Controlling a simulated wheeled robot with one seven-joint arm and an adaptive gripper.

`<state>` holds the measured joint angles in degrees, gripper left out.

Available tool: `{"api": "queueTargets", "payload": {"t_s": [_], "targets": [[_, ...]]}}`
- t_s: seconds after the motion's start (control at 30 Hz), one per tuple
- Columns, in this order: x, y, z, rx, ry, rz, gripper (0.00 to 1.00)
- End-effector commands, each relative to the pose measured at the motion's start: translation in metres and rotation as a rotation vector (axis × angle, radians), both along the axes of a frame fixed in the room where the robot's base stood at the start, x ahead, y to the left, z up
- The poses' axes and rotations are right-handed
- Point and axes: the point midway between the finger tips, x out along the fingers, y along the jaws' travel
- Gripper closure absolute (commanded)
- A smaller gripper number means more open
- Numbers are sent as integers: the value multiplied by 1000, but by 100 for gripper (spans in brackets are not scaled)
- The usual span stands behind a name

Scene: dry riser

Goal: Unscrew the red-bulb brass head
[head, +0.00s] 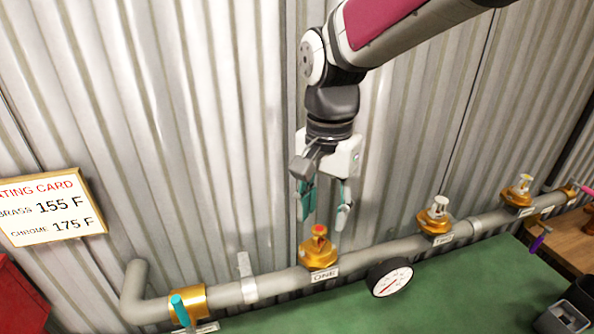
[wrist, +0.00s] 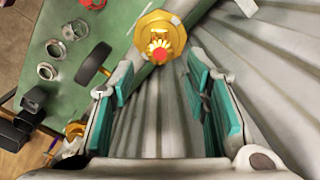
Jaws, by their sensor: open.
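The red-bulb brass head (head: 319,247) stands upright on the grey pipe (head: 262,287) above the label ONE. In the wrist view the brass head (wrist: 160,40) shows beyond the fingertips, with its red bulb facing the camera. My gripper (head: 325,215) is open and empty, pointing down just above the head. In the wrist view my gripper (wrist: 162,85) has its teal pads well apart, one on each side, and the head is not between them. A gap shows between the fingertips and the bulb.
A round gauge (head: 390,278) sits right of the head, in front of the pipe. Two pale-topped heads (head: 435,214) (head: 518,189) stand farther right. A teal-handled valve (head: 181,309) is at left. A rating card (head: 50,208) hangs on the corrugated wall. The green bench (head: 480,290) holds loose fittings (wrist: 55,52).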

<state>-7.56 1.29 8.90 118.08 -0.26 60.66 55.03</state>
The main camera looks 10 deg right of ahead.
Motion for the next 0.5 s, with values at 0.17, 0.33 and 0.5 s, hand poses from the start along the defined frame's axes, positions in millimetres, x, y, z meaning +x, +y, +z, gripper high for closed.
{"api": "queueTargets", "payload": {"t_s": [0.17,0.33,0.5], "targets": [[-1,0,-28,0,4,0,57],[-1,0,-43,0,1,0,57],[0,0,-48,0,0,0,57]]}}
